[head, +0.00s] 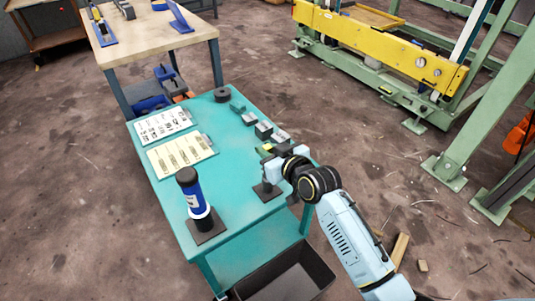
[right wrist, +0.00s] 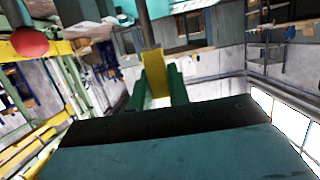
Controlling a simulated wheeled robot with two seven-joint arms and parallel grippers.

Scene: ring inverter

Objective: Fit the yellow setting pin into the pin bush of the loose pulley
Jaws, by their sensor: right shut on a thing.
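My right gripper (right wrist: 160,88) shows two green fingers in the right wrist view. They are shut on a yellow piece (right wrist: 155,70), which looks like the yellow setting pin. A grey rod (right wrist: 146,28) lines up with its far end; I cannot tell whether they touch. In the head view my right arm comes in from the lower right and its hand is over the table's right edge, partly hiding a dark stand (head: 267,190). A dark round disc (head: 222,95) lies at the table's far end; I cannot tell whether it is the loose pulley. The pin bush cannot be made out. My left gripper is not in view.
The teal table (head: 245,232) carries a blue and black cylinder (head: 191,190) on a dark plate, two clipboards (head: 180,153) and several small blocks (head: 264,130). A black bin (head: 290,280) stands at the near edge. The table's middle is clear.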

